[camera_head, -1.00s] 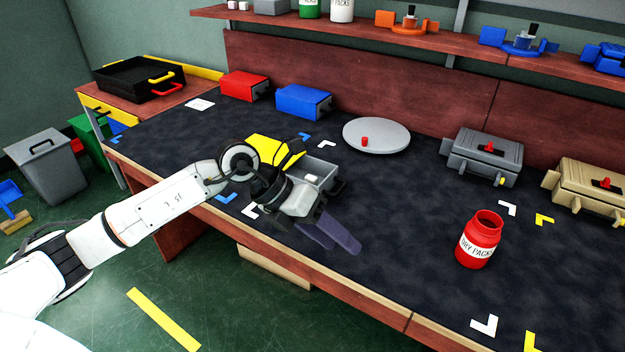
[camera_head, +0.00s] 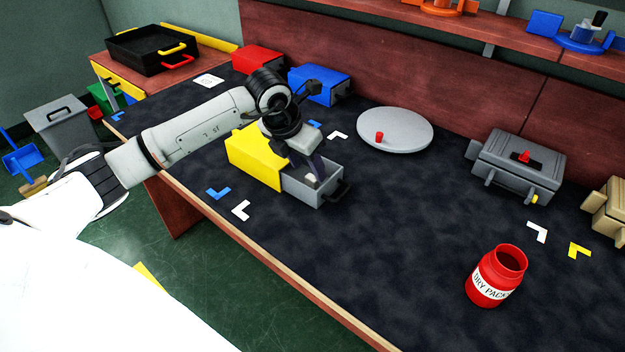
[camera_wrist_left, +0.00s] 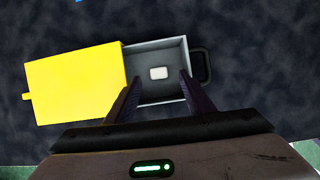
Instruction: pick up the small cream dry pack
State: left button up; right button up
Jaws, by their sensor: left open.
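In the head view the pack (camera_head: 311,178) is a small pale patch, partly hidden by my gripper. My left gripper (camera_head: 318,172) points down over the drawer (camera_head: 312,194) of the yellow box (camera_head: 254,160). My right gripper is not in view.
A red DRY PACKS jar (camera_head: 496,276) stands open at the right. A grey round plate (camera_head: 400,135) with a small red piece is behind. Blue (camera_head: 320,84) and red boxes stand at the back left. The dark table front is clear.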

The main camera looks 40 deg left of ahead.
aim_at(311, 177)
pick_arm(q)
jog(key=x, duration=0.4)
jog(key=shift+a+f, duration=0.15)
jog(key=shift+f, duration=0.25)
jog(key=c, duration=1.1)
jog(key=shift+r, duration=0.1)
notch_tip(311, 177, up, 10)
